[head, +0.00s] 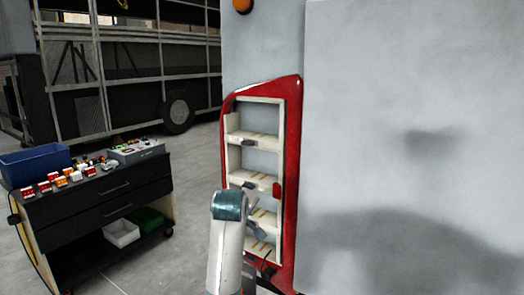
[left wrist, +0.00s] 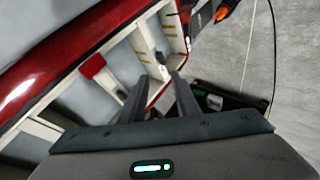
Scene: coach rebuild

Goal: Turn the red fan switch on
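A red-framed cabinet (head: 293,130) with open cream shelves is set in the grey wall. A small red block (head: 277,190) sits at its right inner edge; a red block also shows in the left wrist view (left wrist: 92,66). I cannot tell whether it is the fan switch. A grey control box (head: 137,151) stands on the cart, its switches too small to tell apart. My left gripper (head: 258,232) is at the lower shelves. In the left wrist view its two dark fingers (left wrist: 158,88) are apart with nothing seen between them. My right gripper is out of view.
The black drawer cart (head: 100,205) stands at left with a blue bin (head: 35,163) and several red, white and orange parts on top. White (head: 121,232) and green (head: 147,219) bins are on its lower shelf. A flat grey wall (head: 410,90) fills the right.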

